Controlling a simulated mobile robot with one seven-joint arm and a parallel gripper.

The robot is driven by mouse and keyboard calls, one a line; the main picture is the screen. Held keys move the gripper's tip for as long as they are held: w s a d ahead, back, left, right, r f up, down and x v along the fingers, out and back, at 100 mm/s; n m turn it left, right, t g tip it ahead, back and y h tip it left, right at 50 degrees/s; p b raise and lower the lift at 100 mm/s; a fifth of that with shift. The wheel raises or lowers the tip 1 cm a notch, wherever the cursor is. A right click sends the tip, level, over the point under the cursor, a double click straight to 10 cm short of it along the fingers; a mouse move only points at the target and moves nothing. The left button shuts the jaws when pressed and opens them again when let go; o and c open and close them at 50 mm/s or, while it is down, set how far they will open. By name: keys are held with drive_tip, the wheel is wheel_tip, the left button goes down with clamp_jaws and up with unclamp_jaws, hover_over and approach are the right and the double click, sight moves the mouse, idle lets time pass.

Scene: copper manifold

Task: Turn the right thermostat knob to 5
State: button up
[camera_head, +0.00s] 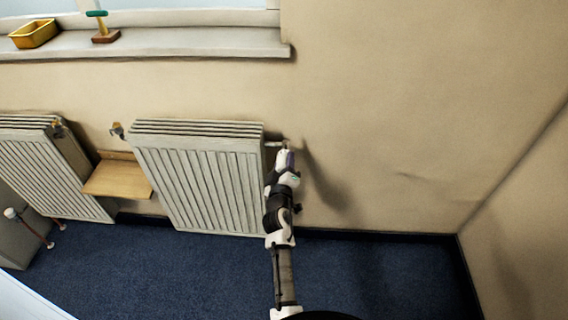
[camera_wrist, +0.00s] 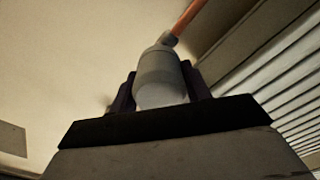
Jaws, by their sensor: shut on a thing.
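In the wrist view a pale grey, rounded thermostat knob (camera_wrist: 160,68) sits between the two dark fingers of my gripper (camera_wrist: 160,86). The fingers are shut on its sides. A copper pipe (camera_wrist: 188,17) runs from its far end to the upper right. No scale number or mark can be read on the knob. In the head view my gripper (camera_head: 285,155) is at the upper right corner of the right radiator (camera_head: 205,185), close to the wall. The knob is largely hidden there by my gripper.
A second radiator (camera_head: 55,170) stands at the left, with a wooden shelf (camera_head: 118,180) between the two. A windowsill (camera_head: 180,44) above bears a yellow tray (camera_head: 34,33) and a small green-topped object (camera_head: 97,14). The wall and blue carpet (camera_head: 380,270) to the right are clear.

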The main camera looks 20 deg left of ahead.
drive_tip(key=shift+r, duration=0.1)
idle(0.3)
drive_tip(key=o, duration=1)
drive_tip(key=shift+c, duration=0.2)
drive_tip(key=shift+s, duration=0.15)
